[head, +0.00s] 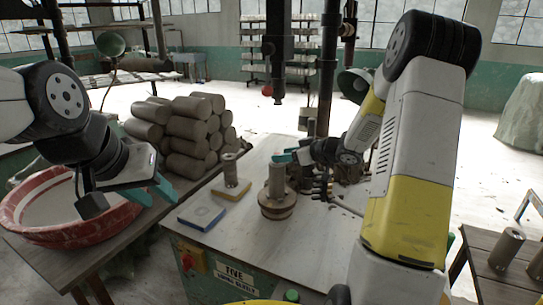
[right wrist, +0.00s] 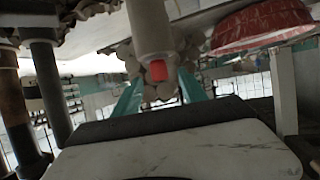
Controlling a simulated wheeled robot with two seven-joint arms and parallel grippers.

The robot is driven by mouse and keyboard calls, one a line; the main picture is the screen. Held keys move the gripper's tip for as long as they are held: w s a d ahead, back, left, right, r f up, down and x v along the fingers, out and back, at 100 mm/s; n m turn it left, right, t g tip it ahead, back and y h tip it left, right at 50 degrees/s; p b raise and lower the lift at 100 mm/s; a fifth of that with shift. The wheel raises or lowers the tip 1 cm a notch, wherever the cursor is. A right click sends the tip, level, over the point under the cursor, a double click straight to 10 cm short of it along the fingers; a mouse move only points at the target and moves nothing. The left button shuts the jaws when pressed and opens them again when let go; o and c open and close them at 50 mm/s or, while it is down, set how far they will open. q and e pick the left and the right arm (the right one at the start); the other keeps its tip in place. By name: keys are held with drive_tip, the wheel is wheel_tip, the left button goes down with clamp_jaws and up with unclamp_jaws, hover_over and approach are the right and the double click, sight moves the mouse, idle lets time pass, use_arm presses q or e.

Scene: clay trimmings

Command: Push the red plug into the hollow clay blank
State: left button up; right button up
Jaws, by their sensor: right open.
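A grey hollow-looking clay blank (head: 277,180) stands upright on a round wooden base on the bench. My right gripper (head: 284,157) is open at its top end, coming from the right. In the right wrist view, a pale cylinder (right wrist: 149,28) points down the picture, with a red piece (right wrist: 161,88) at its lower end. The red piece lies between the spread teal fingers (right wrist: 160,95), with gaps on both sides. I cannot tell how deep it sits. My left gripper (head: 153,191) is open and empty by the red-rimmed bowl (head: 35,237).
Another grey cylinder (head: 231,170) stands on a yellow board left of the blank. A blue-edged pad (head: 201,214) lies near the bench's left edge. Stacked clay cylinders (head: 188,128) are behind. A red knob (head: 267,90) hangs above the bench. The front bench top (head: 275,245) is clear.

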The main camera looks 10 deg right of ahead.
drive_tip(key=shift+v, duration=2.25)
drive_tip(key=s+d+r+m+t+h, duration=0.1)
drive_tip(key=s+d+r+m+h, duration=0.1)
drive_tip(key=r+h, duration=0.3)
drive_tip(key=s+d+r+m+t+h, duration=0.1)
drive_tip(key=s+d+r+m+h, duration=0.15)
drive_tip(key=r, duration=0.45)
drive_tip(key=s+a+f+m+g, duration=0.1)
drive_tip(key=s+a+g, duration=0.2)
drive_tip(key=s, duration=1)
drive_tip(key=s+a+f+m+g, duration=0.1)
drive_tip(key=s+a, duration=0.5)
drive_tip(key=s, duration=0.8)
drive_tip(key=shift+s+a+m+g+y, duration=0.2)
drive_tip(key=shift+s+m+g+y, duration=0.25)
drive_tip(key=shift+g, duration=0.55)
drive_tip(key=shift+w, duration=0.1)
